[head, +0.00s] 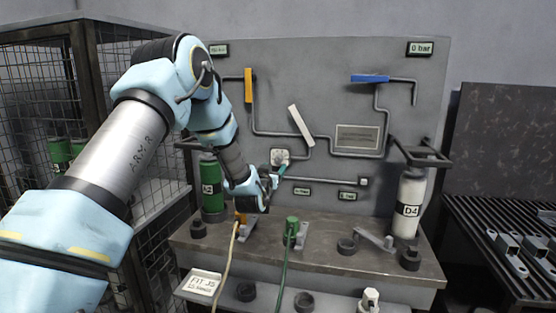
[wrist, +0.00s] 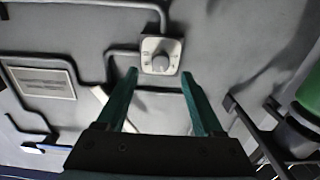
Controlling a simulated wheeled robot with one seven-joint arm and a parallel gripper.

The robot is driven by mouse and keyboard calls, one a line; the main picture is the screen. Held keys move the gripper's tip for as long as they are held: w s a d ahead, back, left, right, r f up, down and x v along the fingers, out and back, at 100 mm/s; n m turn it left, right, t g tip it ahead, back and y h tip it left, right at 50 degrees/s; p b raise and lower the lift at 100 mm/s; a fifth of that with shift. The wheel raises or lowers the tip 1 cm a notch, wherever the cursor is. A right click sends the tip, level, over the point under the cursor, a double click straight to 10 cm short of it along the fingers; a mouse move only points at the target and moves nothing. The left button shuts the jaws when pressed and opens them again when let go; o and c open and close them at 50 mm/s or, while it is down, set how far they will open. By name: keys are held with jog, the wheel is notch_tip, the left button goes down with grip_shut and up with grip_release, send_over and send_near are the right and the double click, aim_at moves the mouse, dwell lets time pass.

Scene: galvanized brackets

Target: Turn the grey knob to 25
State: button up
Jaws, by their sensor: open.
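The grey knob (wrist: 161,62) sits on a pale square plate on the grey panel. In the wrist view it is beyond the fingertips, near the top centre, between the two fingers' lines. Marks on the plate are too small to read. In the head view the knob's plate (head: 280,157) shows just above my gripper (head: 278,176), with the knob itself hard to make out. My gripper also shows in the wrist view (wrist: 158,72), its green fingers spread apart with nothing between them. It does not touch the knob.
The panel carries pipes, an orange handle (head: 248,85), a blue handle (head: 370,79) and a white handle (head: 301,125). A green cylinder (head: 211,187) and a white cylinder (head: 409,203) stand at the sides. Green and orange plugs with cables are on the bench (head: 330,262).

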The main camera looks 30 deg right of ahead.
aim_at(277, 161)
jog(key=shift+p+x, duration=0.95)
jog(key=shift+x, duration=2.2)
grip_shut()
